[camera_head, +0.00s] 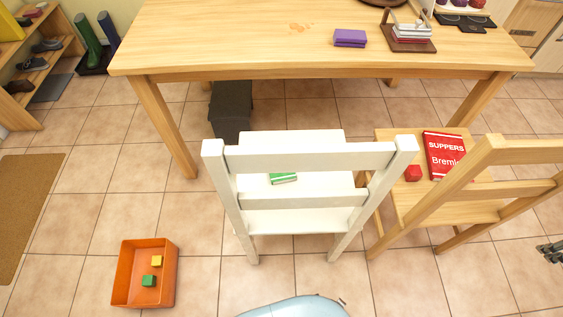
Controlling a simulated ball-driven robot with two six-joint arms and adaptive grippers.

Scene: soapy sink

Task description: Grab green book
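A small green item with a pale stripe, which looks like the green book (283,178), lies on the seat of the white chair (310,160). I see it through the gap between the chair's back slats, and the slats may hide part of it. Part of a dark gripper, my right gripper (551,251), shows at the right edge, far from the book and cut off by the frame. I cannot tell whether it is open or shut. My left gripper is out of view.
An orange bin (127,272) with two small blocks stands on the floor.

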